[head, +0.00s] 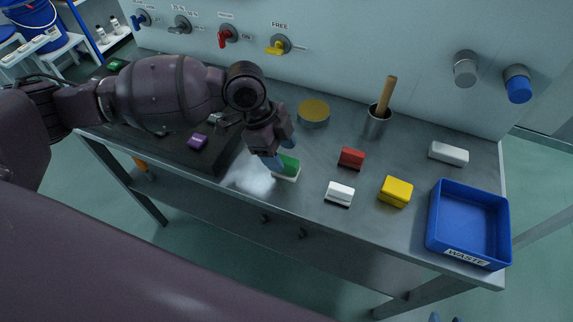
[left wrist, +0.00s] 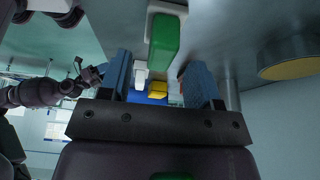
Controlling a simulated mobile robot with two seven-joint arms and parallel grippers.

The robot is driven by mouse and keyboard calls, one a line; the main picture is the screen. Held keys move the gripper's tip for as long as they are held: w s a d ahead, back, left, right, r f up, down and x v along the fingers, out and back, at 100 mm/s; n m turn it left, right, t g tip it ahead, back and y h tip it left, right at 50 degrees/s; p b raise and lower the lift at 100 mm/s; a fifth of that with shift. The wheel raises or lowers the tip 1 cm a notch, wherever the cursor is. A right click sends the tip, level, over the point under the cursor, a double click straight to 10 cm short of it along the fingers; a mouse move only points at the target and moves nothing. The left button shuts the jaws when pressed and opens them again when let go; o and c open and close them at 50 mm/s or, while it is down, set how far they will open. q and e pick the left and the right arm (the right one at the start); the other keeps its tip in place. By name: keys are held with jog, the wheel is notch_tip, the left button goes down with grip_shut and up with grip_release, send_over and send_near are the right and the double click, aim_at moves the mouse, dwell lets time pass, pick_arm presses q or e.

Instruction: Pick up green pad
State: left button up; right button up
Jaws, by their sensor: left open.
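The green pad (head: 289,164) lies on the steel bench in the head view, with a pale base below its green top. My left gripper (head: 278,150) is open just above it, its blue fingers partly covering the pad. In the left wrist view the green pad (left wrist: 165,42) shows just beyond the open left fingers (left wrist: 160,82), with nothing held between them. I cannot tell whether a finger touches it. My right gripper (left wrist: 92,74) shows small at the left of that view; its jaw state is unclear.
A red block (head: 351,158), white block (head: 340,193) and yellow block (head: 396,191) lie right of the pad. A blue waste tray (head: 434,222) stands at the right end. A metal cup (head: 378,124) and a round yellow-topped tin (head: 314,111) stand behind. A purple block (head: 198,141) lies left.

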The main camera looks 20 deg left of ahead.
aim_at(285, 159)
pick_arm(q)
jog(key=x, duration=0.2)
jog(key=shift+d+f, duration=0.25)
jog(key=shift+f, duration=0.2)
jog(key=c, duration=1)
jog(key=shift+r, duration=0.45)
notch_tip(285, 159, up, 18)
jog(key=p, duration=0.3)
jog(key=shift+f, duration=0.15)
jog(key=shift+r, duration=0.75)
